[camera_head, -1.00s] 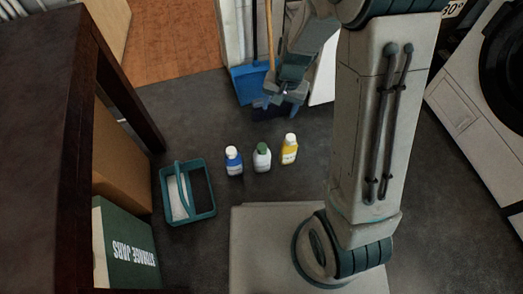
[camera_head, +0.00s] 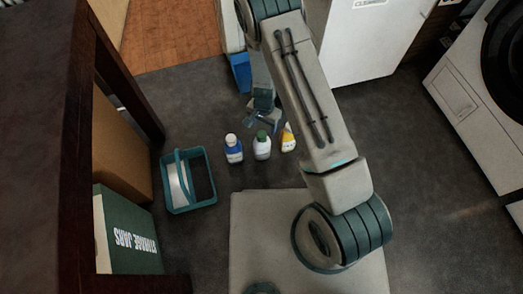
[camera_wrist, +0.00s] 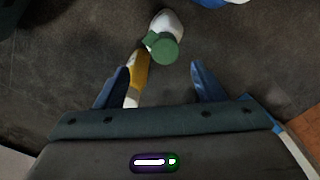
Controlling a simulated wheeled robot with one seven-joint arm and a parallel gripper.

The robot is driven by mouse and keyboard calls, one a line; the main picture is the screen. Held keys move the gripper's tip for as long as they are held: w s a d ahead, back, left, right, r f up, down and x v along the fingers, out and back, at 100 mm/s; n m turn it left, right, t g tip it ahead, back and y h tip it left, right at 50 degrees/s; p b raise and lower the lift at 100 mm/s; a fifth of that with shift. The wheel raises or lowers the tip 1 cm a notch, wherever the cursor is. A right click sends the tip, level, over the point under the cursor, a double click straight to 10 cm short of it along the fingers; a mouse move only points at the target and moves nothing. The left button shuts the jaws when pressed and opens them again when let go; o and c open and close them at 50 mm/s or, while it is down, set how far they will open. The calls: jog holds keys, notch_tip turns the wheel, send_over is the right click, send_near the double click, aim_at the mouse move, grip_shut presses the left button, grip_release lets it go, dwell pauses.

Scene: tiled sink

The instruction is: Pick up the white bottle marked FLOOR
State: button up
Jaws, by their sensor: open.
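A white bottle with a green cap (camera_head: 262,149) stands upright on the dark floor, between a blue bottle with a white cap (camera_head: 233,150) and a yellow bottle (camera_head: 288,140). Its lettering is too small to read. My gripper (camera_head: 262,122) is open, just behind and above the white bottle. In the wrist view, the white bottle (camera_wrist: 167,20) with its green cap shows ahead of the two blue fingertips (camera_wrist: 160,82), roughly between them and apart from them. The yellow bottle (camera_wrist: 139,72) lies near the left fingertip in that view, partly hidden by my gripper.
A teal caddy (camera_head: 190,206) with a handle stands left of the bottles. A green storage jars box (camera_head: 130,240) and a dark table (camera_head: 75,100) are at the left. A blue dustpan (camera_head: 240,72) is behind. A washing machine (camera_head: 480,110) is at the right.

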aim_at(262, 134)
notch_tip(262, 134, down, 3)
jog(key=shift+r+b, duration=0.15)
jog(key=shift+b, duration=0.15)
jog(key=shift+w+a+f+b, duration=0.1)
jog(key=shift+a+f+b, duration=0.1)
jog(key=shift+f+b, duration=0.95)
jog(key=shift+w+a+f+b, duration=0.15)
jog(key=shift+f+b, duration=0.4)
jog(key=shift+f, duration=1.1)
jog(key=shift+s, duration=0.1)
jog(key=shift+r, duration=0.1)
grip_shut()
